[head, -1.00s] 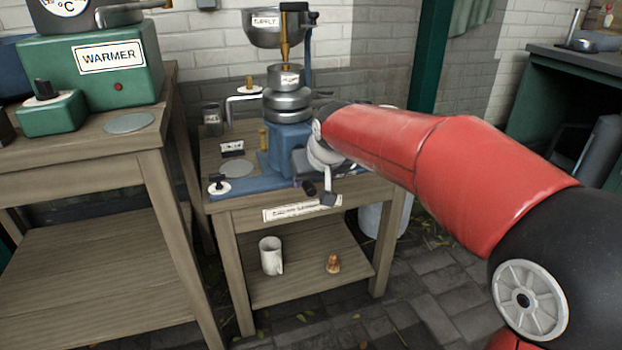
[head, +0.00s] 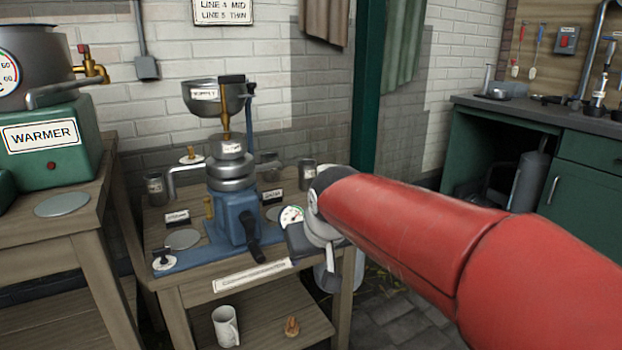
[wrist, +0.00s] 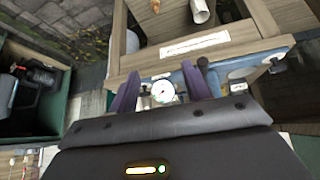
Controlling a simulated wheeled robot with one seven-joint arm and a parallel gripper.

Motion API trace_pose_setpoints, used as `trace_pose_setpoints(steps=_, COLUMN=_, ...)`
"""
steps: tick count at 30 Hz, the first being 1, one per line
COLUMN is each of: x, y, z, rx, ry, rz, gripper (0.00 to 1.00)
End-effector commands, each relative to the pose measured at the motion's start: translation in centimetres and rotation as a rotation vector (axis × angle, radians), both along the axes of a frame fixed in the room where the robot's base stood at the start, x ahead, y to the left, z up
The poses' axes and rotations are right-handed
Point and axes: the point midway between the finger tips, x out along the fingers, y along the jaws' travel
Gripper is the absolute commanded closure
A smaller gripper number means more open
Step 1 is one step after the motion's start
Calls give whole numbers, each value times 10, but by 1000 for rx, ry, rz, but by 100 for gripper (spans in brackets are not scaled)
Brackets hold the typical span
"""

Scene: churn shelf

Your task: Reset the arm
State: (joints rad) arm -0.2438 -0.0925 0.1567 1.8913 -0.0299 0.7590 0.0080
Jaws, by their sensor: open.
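My red arm (head: 410,225) reaches from the lower right toward the separator table. My gripper (wrist: 160,82) shows in the wrist view with two purple fingers spread apart and nothing held between them. A white dial gauge (wrist: 163,91) appears beyond the gap between the fingers; I cannot tell how far away it is. In the head view the gauge (head: 291,217) sits just left of my wrist, at the right side of the blue-based separator machine (head: 234,215). The fingers are not clear in the head view.
The separator stands on a wooden table (head: 240,283) with a mug (head: 225,326) on its lower shelf. A green warmer (head: 55,145) stands on a bench at left. A green cabinet with a dark counter (head: 530,115) is at right. Paved floor lies between.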

Motion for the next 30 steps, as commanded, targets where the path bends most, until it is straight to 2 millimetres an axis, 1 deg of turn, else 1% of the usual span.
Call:
trace_pose_setpoints(steps=1, x=-24, y=-32, z=3, rx=-9, ry=1, rz=-53, gripper=52)
trace_pose_setpoints(steps=2, x=-37, y=-49, z=2, rx=-13, ry=7, rz=-83, gripper=52)
trace_pose_setpoints(steps=3, x=-55, y=-69, z=0, rx=-17, ry=16, rz=-121, gripper=52)
trace_pose_setpoints(steps=5, x=-83, y=-97, z=-5, rx=-18, ry=27, rz=-178, gripper=52)
trace_pose_setpoints(steps=6, x=-102, y=-113, z=-11, rx=-17, ry=37, rz=-213, gripper=52)
trace_pose_setpoints(steps=8, x=-128, y=-134, z=-20, rx=-13, ry=50, rz=-263, gripper=52)
trace_pose_setpoints(steps=9, x=-145, y=-145, z=-27, rx=-9, ry=58, rz=-292, gripper=52)
trace_pose_setpoints(steps=12, x=-178, y=-164, z=-43, rx=3, ry=76, rz=-349, gripper=52)
trace_pose_setpoints(steps=13, x=-186, y=-168, z=-48, rx=6, ry=81, rz=-362, gripper=52)
trace_pose_setpoints(steps=15, x=-199, y=-174, z=-56, rx=13, ry=89, rz=-384, gripper=52)
trace_pose_setpoints(steps=18, x=-209, y=-178, z=-62, rx=19, ry=95, rz=-400, gripper=52)
trace_pose_setpoints(steps=30, x=-210, y=-178, z=-64, rx=20, ry=98, rz=-402, gripper=52)
